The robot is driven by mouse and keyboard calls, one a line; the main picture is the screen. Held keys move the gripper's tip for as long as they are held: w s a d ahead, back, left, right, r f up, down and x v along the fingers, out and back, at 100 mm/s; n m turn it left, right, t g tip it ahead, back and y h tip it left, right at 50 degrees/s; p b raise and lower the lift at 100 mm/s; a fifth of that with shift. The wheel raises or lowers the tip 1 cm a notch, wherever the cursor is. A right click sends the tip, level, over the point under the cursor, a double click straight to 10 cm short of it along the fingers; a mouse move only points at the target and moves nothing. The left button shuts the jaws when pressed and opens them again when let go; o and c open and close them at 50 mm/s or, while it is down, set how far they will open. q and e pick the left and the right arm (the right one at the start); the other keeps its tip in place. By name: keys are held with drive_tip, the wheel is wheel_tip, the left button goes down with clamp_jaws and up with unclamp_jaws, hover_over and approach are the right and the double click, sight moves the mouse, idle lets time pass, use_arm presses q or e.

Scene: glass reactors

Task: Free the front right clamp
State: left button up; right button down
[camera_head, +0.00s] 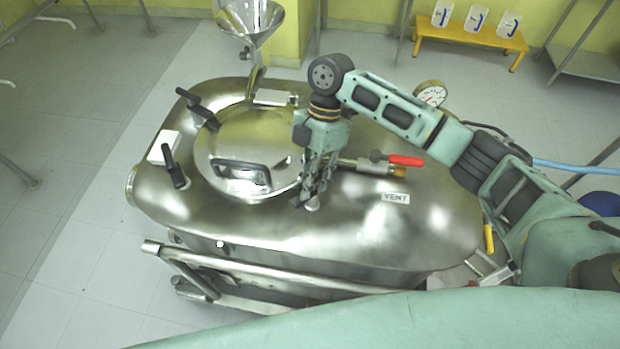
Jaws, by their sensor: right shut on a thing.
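A steel reactor (400,240) has a round, shiny lid (222,150) on its top, with a dark handle (242,172). Two black-handled clamps show at the lid's left side: one at the back left (198,108) and one at the front left (174,167). My right gripper (312,192) points down at the lid's front right edge and is shut on the front right clamp. The gripper's fingers hide most of that clamp, so its exact position is hard to tell. My left gripper is out of view.
A red-handled valve (406,160) and a VENT label (396,198) are right of my gripper. A steel funnel (250,18) stands behind the lid and a pressure gauge (430,95) at the back right. A rail (270,278) runs along the reactor's front.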

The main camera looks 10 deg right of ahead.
drive_tip(key=shift+d+r, duration=0.1)
drive_tip(key=c, duration=1.7)
unclamp_jaws()
drive_tip(key=shift+o, duration=0.2)
drive_tip(key=v, duration=1.2)
drive_tip(key=shift+d, duration=0.1)
